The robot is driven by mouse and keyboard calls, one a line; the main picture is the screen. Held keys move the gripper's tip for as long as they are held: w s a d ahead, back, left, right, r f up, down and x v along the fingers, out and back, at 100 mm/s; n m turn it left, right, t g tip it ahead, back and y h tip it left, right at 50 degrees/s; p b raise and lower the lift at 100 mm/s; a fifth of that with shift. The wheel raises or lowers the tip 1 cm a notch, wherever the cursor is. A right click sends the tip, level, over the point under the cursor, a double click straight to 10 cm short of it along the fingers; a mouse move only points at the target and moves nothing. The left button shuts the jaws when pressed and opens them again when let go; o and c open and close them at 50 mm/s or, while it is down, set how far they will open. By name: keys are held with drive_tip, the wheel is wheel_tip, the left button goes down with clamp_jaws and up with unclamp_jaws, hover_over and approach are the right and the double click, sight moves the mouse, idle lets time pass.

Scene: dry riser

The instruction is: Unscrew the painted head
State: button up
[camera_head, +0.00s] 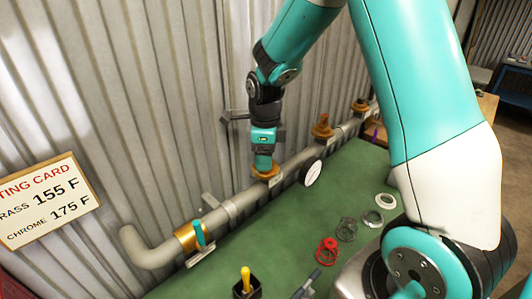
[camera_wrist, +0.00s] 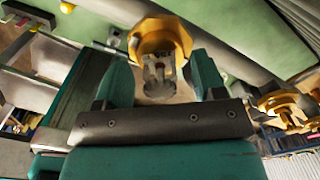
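My gripper (camera_head: 265,160) points down over a brass fitting (camera_head: 266,173) on the grey pipe (camera_head: 245,201), hiding most of what sits in it. In the wrist view, my gripper (camera_wrist: 160,85) has its two teal fingers apart, one on each side of a small greyish head (camera_wrist: 158,75) in a brass collar (camera_wrist: 160,38). Gaps show between the fingers and the head. I cannot tell whether this head is painted. Two more brownish-brass heads stand farther along the pipe: a nearer one (camera_head: 322,127) and a farther one (camera_head: 361,104).
A corrugated metal wall (camera_head: 150,110) rises close behind the pipe. A white disc (camera_head: 310,172) and a teal-handled valve (camera_head: 199,234) are on the pipe. Red (camera_head: 327,251), grey (camera_head: 346,229) and white (camera_head: 385,201) ring-shaped parts and a yellow-handled tool (camera_head: 246,278) are on the green bench (camera_head: 290,225).

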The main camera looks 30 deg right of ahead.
drive_tip(key=c, duration=1)
drive_tip(key=n, duration=0.3)
drive_tip(key=shift+r+n+p, duration=0.1)
drive_tip(key=shift+n+p, duration=0.2)
drive_tip(key=shift+p, duration=0.05)
drive_tip(key=shift+n, duration=1)
drive_tip(key=n, duration=0.2)
drive_tip(key=shift+n+p, duration=0.35)
drive_tip(key=shift+n, duration=0.05)
drive_tip(key=n, duration=0.3)
